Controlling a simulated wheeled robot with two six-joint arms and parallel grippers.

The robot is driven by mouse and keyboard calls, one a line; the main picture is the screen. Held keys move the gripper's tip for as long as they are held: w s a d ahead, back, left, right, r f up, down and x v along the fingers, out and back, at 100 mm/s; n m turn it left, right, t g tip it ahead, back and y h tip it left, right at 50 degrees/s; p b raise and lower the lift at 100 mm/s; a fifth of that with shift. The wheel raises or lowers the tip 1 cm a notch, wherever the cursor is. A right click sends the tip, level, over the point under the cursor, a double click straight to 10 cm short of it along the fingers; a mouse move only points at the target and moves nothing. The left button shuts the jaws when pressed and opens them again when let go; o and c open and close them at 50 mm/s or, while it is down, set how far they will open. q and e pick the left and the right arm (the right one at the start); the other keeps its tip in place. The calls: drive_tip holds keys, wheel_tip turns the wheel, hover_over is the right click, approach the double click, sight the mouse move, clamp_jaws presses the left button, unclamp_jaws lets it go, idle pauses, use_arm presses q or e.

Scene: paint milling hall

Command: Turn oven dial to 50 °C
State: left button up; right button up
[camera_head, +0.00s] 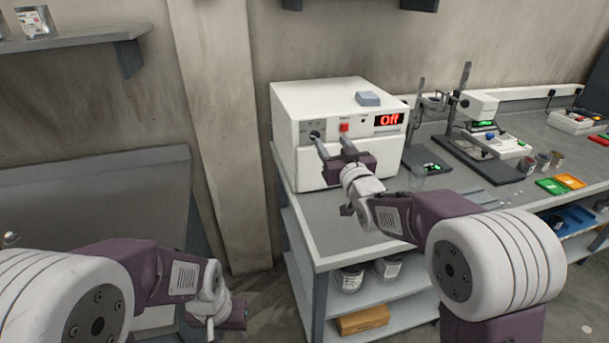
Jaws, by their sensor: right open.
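The white oven (300,97) stands on the left end of the grey bench, and its red display (389,119) reads "Off". A dark dial (314,134) is on the left of its front panel, with a red button (344,127) to its right. My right gripper (331,141) is open in front of the panel. Its left finger is at the dial and partly covers it; its right finger is below the red button. I cannot tell whether it touches the dial. My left gripper (236,316) is low at the bottom, away from the oven, its fingers unclear.
A small grey-blue box (368,98) lies on top of the oven. Jars (349,278) and a cardboard box (363,320) sit on the shelves below.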

sight(315, 136)
use_arm(q)
drive_tip(key=shift+w+f+p, duration=0.15)
drive_tip(key=shift+w+p, duration=0.4)
drive_tip(key=shift+p, duration=0.1)
use_arm(e)
drive_tip(key=w+a+f, duration=0.1)
drive_tip(key=w, duration=0.2)
drive_tip(key=w+a+f, duration=0.1)
drive_tip(key=w, duration=0.2)
drive_tip(key=w+a+f, duration=0.1)
drive_tip(key=w+a, duration=0.1)
drive_tip(key=w, duration=0.1)
drive_tip(key=shift+w+f, duration=0.2)
drive_tip(key=shift+w, duration=0.15)
drive_tip(key=shift+f, duration=0.1)
drive_tip(key=shift+c, duration=0.3)
clamp_jaws()
